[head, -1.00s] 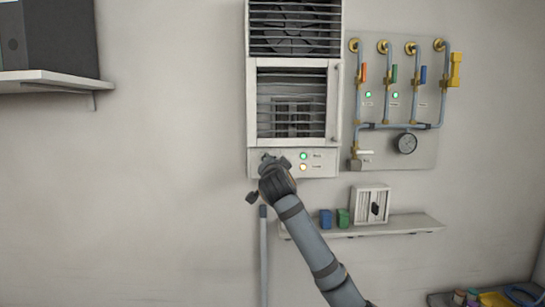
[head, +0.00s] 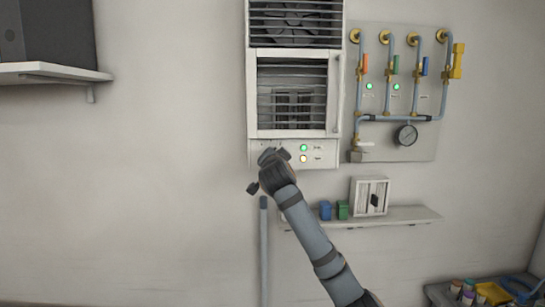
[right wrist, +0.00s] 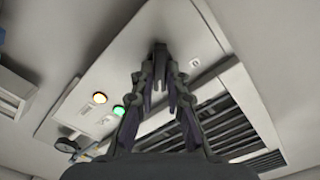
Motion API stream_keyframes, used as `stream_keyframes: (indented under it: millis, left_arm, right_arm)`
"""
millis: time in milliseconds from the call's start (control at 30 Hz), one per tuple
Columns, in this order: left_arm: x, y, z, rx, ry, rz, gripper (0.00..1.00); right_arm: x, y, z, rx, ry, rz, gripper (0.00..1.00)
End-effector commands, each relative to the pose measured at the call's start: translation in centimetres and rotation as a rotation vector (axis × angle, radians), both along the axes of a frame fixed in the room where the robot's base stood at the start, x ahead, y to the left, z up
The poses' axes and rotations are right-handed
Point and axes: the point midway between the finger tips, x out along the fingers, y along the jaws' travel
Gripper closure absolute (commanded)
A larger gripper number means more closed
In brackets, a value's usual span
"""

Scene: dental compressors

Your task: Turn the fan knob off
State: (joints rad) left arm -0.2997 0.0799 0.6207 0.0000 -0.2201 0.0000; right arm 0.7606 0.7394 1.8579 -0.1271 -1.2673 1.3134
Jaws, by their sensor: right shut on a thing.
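The white fan unit (head: 338,95) hangs on the wall, with a fan behind its upper grille and a control panel (head: 325,154) at its bottom. The panel has a green light (head: 304,148) and an amber light (head: 303,159), both lit. My right gripper (head: 267,156) is at the left part of this panel and covers the knob there in the head view. In the right wrist view my right gripper's fingertips (right wrist: 160,70) close on a small dark knob (right wrist: 160,47) on the white panel. How far the knob is turned cannot be told. My left gripper is not in view.
A pipe board (head: 430,100) with coloured valves and a gauge (head: 405,135) is right of the fan unit. Below is a shelf (head: 400,217) with blue and green blocks and a white box (head: 370,196).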

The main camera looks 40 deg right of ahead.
Motion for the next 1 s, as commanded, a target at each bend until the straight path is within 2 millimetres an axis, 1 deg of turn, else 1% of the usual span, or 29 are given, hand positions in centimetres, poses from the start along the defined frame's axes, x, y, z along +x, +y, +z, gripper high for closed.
stream_keyframes:
  millis: [267, 633, 1000]
  left_arm:
    - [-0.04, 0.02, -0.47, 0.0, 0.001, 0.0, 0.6]
    - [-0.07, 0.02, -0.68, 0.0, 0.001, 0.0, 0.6]
    - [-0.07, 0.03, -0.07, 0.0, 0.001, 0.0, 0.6]
  right_arm:
    - [0.07, 0.06, -0.12, -0.113, 0.098, 0.001, 1.0]
    - [0.16, 0.17, 0.04, -0.376, 0.319, 0.001, 1.0]
    - [0.28, 0.3, 0.11, -0.644, 0.547, 0.002, 1.0]
